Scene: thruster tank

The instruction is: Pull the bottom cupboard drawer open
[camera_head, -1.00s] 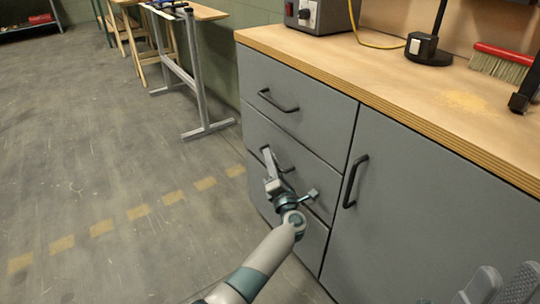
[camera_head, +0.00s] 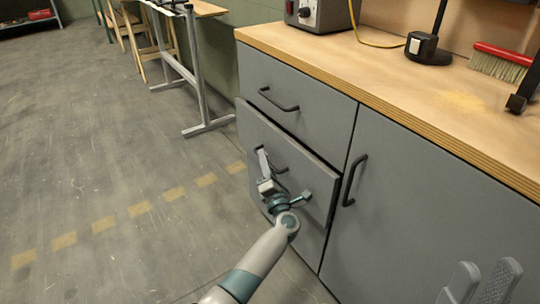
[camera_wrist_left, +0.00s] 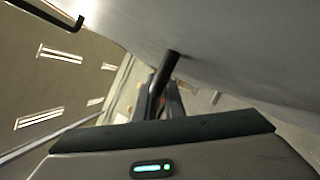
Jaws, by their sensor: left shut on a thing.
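The grey cupboard (camera_head: 430,215) has a column of drawers on its left. The top drawer (camera_head: 290,85) is shut. The middle drawer (camera_head: 310,180) sticks out a little, with a dark gap along its top edge. My left gripper (camera_head: 264,160) is shut on the middle drawer's black handle (camera_head: 281,169), partly covering it. In the left wrist view a dark bar (camera_wrist_left: 170,68) runs to between the fingers. The bottom drawer front (camera_head: 308,247) is flush, mostly hidden by my left arm, and its handle does not show. My right gripper (camera_head: 484,283) is open and empty at the lower right.
A cupboard door with a black handle (camera_head: 354,180) adjoins the drawers on the right. The wooden worktop (camera_head: 400,75) bears a grey box (camera_head: 325,14) and a red brush (camera_head: 500,60). A metal-legged stand (camera_head: 195,80) is at the back. The floor left of the drawers is clear.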

